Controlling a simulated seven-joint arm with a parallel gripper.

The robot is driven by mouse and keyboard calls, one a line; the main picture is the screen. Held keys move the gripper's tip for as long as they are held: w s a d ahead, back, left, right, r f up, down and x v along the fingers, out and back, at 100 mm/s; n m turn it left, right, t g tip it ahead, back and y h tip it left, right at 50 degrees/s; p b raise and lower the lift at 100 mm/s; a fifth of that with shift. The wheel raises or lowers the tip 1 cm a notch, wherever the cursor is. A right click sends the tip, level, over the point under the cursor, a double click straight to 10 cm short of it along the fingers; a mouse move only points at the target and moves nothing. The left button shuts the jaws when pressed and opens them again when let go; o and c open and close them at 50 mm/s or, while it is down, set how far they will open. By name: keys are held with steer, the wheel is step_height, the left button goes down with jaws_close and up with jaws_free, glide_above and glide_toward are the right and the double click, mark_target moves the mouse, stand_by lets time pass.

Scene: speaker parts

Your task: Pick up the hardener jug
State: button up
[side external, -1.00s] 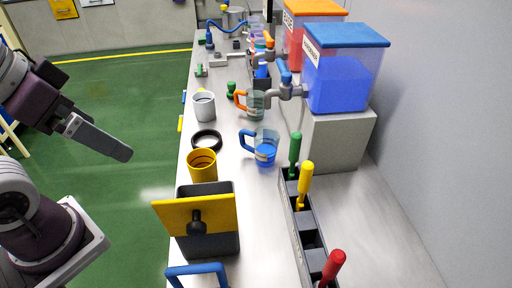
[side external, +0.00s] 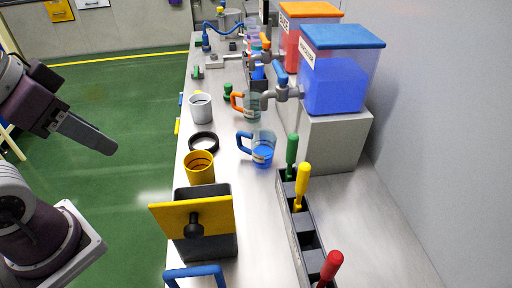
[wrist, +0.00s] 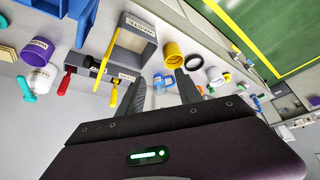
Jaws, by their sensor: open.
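The hardener jug (side external: 262,150) is a clear cup with a blue handle on its left and blue liquid inside. It stands upright on the bench below the blue-lidded tank labelled as hardener. In the wrist view the jug (wrist: 163,85) shows small, between my two fingertips but well beyond them. My gripper (wrist: 161,80) is open and empty. In the side view my gripper (side external: 95,138) is off the bench's left side, above the green floor and apart from the jug.
A similar orange-handled jug (side external: 250,106) stands behind. A black ring (side external: 204,142), a yellow cup (side external: 201,168) and a grey cup (side external: 201,108) are to the left. A screwdriver rack (side external: 305,235) is in front right. The blue tank (side external: 338,85) sits on a grey block (side external: 330,140).

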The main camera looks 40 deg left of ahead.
steer(key=m+g, duration=0.5)
steer(key=m, duration=0.8)
glide_above(239, 135)
step_height(239, 135, down, 17)
steer(key=shift+m+g, duration=0.4)
steer(key=f, duration=1.1)
steer(key=shift+w+a+f, duration=0.3)
steer(key=shift+a+f, duration=0.1)
jaws_close()
